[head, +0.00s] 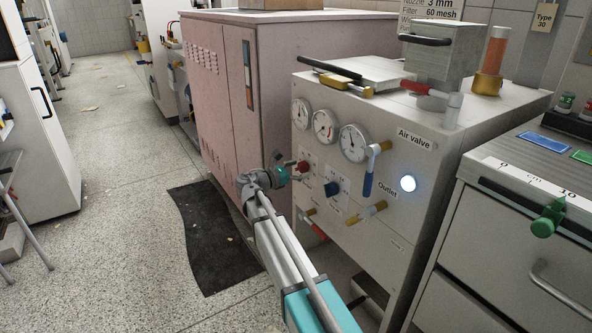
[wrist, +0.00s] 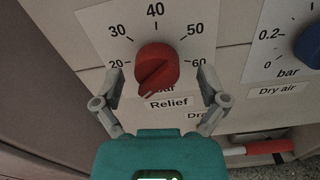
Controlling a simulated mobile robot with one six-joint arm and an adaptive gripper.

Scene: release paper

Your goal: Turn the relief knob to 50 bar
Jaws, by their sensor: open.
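The red relief knob (wrist: 157,68) sits on a white dial plate (wrist: 112,20) marked 20 to 60 bar, with a "Relief" label below it. A pale pointer-like edge shows at its lower left, below the 20 mark; its exact reading is unclear. My gripper (wrist: 160,76) is open, one finger on each side of the knob with visible gaps, so it is not clamped. In the head view my gripper (head: 290,176) is close to the panel front, beside the red knob (head: 304,167).
A blue dry-air knob (wrist: 308,47) is to the right of the relief knob. The cabinet also carries gauges (head: 323,125), a blue-handled valve (head: 368,183), a red-handled valve (wrist: 268,147) and a lit lamp (head: 408,183). A pink cabinet (head: 215,95) stands left.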

